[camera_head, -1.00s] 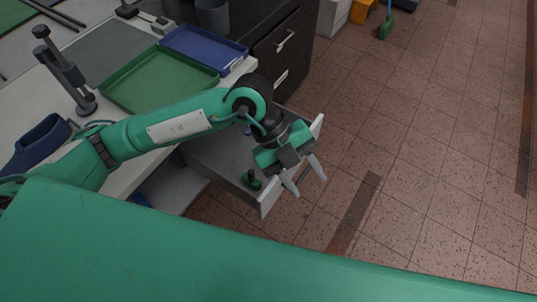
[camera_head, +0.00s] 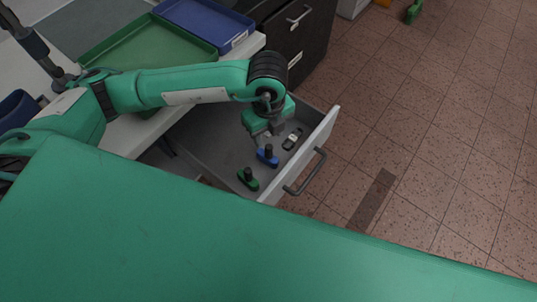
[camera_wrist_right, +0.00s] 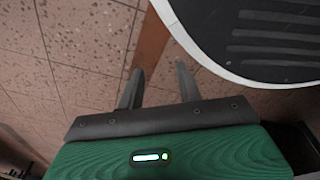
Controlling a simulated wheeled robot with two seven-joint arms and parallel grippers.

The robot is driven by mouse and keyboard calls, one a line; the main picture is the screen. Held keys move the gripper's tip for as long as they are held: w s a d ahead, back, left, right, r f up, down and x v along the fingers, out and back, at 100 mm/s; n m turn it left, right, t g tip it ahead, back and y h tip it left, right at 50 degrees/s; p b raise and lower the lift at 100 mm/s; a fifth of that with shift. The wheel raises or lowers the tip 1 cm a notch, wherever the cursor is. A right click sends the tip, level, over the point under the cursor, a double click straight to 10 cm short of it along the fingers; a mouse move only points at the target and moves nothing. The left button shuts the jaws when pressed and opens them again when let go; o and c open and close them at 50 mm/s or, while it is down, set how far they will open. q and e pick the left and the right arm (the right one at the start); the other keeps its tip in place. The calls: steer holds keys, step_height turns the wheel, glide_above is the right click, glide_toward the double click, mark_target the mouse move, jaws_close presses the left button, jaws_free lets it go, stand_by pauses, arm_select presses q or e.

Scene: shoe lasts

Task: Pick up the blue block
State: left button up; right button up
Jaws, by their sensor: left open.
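The blue block (camera_head: 267,156), a small blue piece with a dark knob on top, lies in the open grey drawer (camera_head: 213,140) in the head view. My left gripper (camera_head: 266,140) is open and points down over the drawer, just above and behind the blue block in the picture. Its fingertips are small and partly hard to make out, and I cannot tell whether they touch the block. My right gripper (camera_wrist_right: 157,75) shows in the right wrist view with its fingers apart and nothing between them.
A green block (camera_head: 248,178) with a dark knob and a dark-and-light piece (camera_head: 292,138) lie on either side of the blue block. The drawer's front has a handle (camera_head: 306,172). Green (camera_head: 150,45) and blue (camera_head: 205,20) trays stand on the worktop.

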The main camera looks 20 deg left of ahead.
mark_target(269, 145)
arm_select(q)
step_height(269, 145, down, 4)
steer(key=shift+r, duration=0.1)
step_height(269, 145, down, 5)
steer(key=shift+w+f+p, duration=0.1)
steer(key=shift+p, duration=0.3)
jaws_close()
arm_select(e)
steer(key=shift+s+d+f, duration=0.2)
steer(key=shift+s+f, duration=0.25)
steer(key=shift+s, duration=0.1)
steer(key=shift+s+d+f, duration=0.2)
steer(key=shift+s+f, duration=0.2)
steer(key=shift+s, duration=0.1)
